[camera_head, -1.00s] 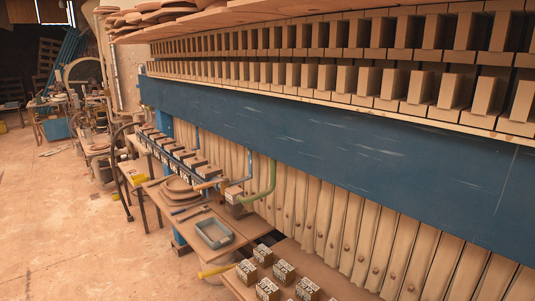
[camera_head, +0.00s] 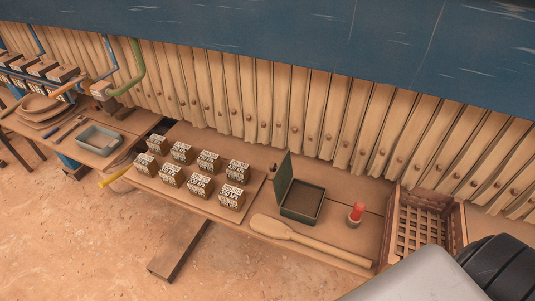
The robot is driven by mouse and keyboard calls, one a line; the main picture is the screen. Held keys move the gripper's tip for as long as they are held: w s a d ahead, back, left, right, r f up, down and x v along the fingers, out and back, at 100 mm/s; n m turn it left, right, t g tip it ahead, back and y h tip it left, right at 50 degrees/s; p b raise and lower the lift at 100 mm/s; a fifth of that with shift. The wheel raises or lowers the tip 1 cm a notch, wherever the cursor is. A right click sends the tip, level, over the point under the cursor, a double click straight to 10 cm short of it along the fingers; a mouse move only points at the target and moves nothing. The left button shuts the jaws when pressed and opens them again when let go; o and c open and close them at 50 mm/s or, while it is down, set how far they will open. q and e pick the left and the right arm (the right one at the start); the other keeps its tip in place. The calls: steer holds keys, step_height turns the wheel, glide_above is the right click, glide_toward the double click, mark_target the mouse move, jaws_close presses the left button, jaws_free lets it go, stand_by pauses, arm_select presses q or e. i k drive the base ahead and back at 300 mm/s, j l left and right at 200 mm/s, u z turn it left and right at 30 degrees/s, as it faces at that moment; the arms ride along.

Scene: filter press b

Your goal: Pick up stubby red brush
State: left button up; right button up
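A short brush with a red upper part (camera_head: 357,212) stands on the wooden bench in the head view, right of centre. Its lower part looks pale and its bristles are too small to make out. It is between an open green box (camera_head: 300,200) on its left and a slatted wooden crate (camera_head: 389,230) on its right. Nothing touches it. Neither of my grippers shows in this view.
A long wooden paddle (camera_head: 310,242) lies along the bench's front edge. Several printed blocks stand on a board (camera_head: 205,205) to the left. A grey tray (camera_head: 99,139) sits further left.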

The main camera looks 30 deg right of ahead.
mark_target(353, 219)
steer(key=z, duration=0.4)
steer(key=i+j+z, duration=0.1)
steer(key=z, duration=0.35)
steer(key=j+z, duration=0.1)
steer(key=z, duration=0.3)
steer(key=j+z, duration=0.1)
steer(key=z, duration=0.3)
steer(key=j+z, duration=0.35)
steer(key=j, duration=0.25)
steer(key=j+z, duration=0.3)
steer(key=j, duration=0.35)
steer(key=k+j+z, duration=0.2)
steer(key=j+z, duration=0.15)
steer(key=j, duration=0.45)
steer(key=k+j, duration=0.15)
steer(key=j, duration=0.1)
